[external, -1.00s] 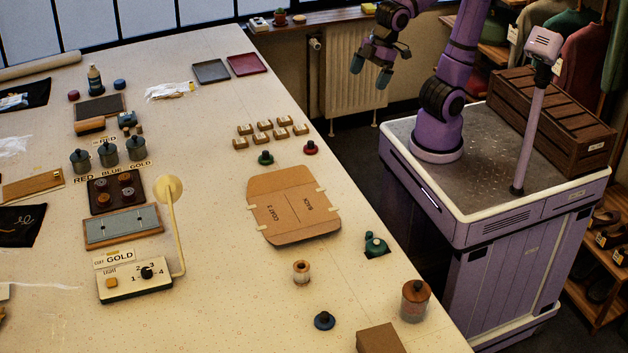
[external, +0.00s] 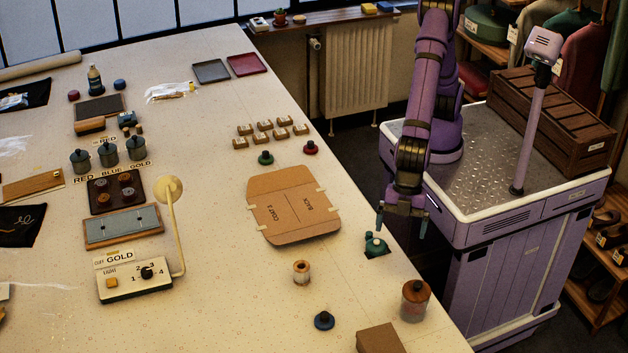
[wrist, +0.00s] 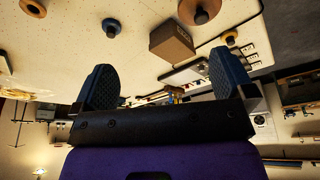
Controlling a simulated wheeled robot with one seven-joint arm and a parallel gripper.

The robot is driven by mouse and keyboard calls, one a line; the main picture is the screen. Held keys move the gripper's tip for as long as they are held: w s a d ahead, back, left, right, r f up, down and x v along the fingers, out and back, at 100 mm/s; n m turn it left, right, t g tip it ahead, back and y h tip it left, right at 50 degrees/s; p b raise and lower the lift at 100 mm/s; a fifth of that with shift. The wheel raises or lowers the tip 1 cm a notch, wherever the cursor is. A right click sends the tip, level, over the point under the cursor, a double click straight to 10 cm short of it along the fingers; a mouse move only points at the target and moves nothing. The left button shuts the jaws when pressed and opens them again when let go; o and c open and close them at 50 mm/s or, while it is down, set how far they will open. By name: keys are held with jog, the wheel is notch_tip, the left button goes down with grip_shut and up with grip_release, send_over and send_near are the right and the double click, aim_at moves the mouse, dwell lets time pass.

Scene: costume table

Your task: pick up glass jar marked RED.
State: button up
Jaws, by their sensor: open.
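Several small lidded jars stand in a row at the left of the table in the external view. The leftmost jar (external: 80,161) stands behind the word RED on the label strip (external: 112,172), with the middle jar (external: 108,151) by BLUE and the right jar (external: 135,148) by GOLD. They look grey with dark knobs on top. My gripper (external: 402,220) points down beside the table's right edge, far to the right of the jars. It is open and empty. In the wrist view, my gripper (wrist: 165,85) has its fingers wide apart, and the row of jars is not recognisable.
A wooden-lidded jar (external: 415,301), a brown box (external: 380,338), a green knobbed item (external: 376,246) and a spool (external: 301,272) stand near the right edge. A cardboard pattern (external: 293,205) lies mid-table. A lamp (external: 170,192) rises in front of the jars.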

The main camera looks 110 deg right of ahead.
jog(key=n, duration=0.1)
send_near(417, 292)
jog(key=shift+w+d, duration=0.25)
jog(key=shift+w, duration=0.1)
jog(key=x, duration=1)
jog(key=shift+s+a+f, duration=0.2)
jog(key=shift+s+f, duration=0.15)
jog(key=shift+f, duration=0.05)
jog(key=c, duration=1.6)
jog(key=shift+r, duration=0.1)
jog(key=shift+c, duration=0.7)
jog(key=shift+r, duration=0.1)
